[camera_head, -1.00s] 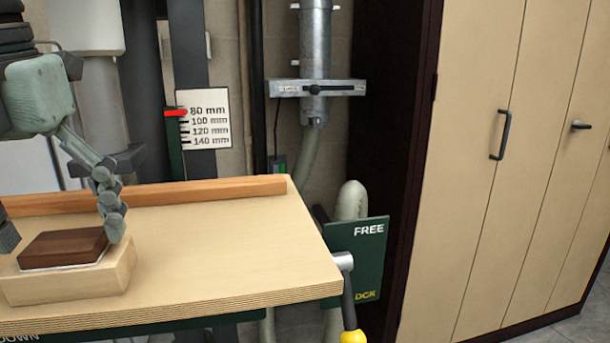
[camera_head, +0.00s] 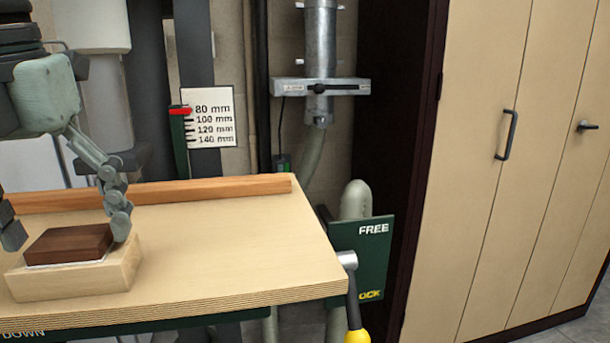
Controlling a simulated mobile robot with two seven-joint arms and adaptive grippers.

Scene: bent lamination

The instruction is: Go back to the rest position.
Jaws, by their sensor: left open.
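My left gripper (camera_head: 68,233) is at the left of the head view, above the plywood table (camera_head: 225,240). Its jaws are open, one finger on each side of a dark brown wood block (camera_head: 68,243). The brown block lies on a pale wood block (camera_head: 75,280), with a thin white layer between them. The right fingertips are close to the brown block; whether they touch it is hard to tell. My right gripper is not in view.
A wooden fence (camera_head: 200,190) runs along the table's back edge. A lever with a yellow grip (camera_head: 355,335) and a green FREE/LOCK plate (camera_head: 365,260) stand at the right corner. A millimetre scale (camera_head: 210,118) is behind. Tall cabinets (camera_head: 530,150) fill the right. The table's right half is clear.

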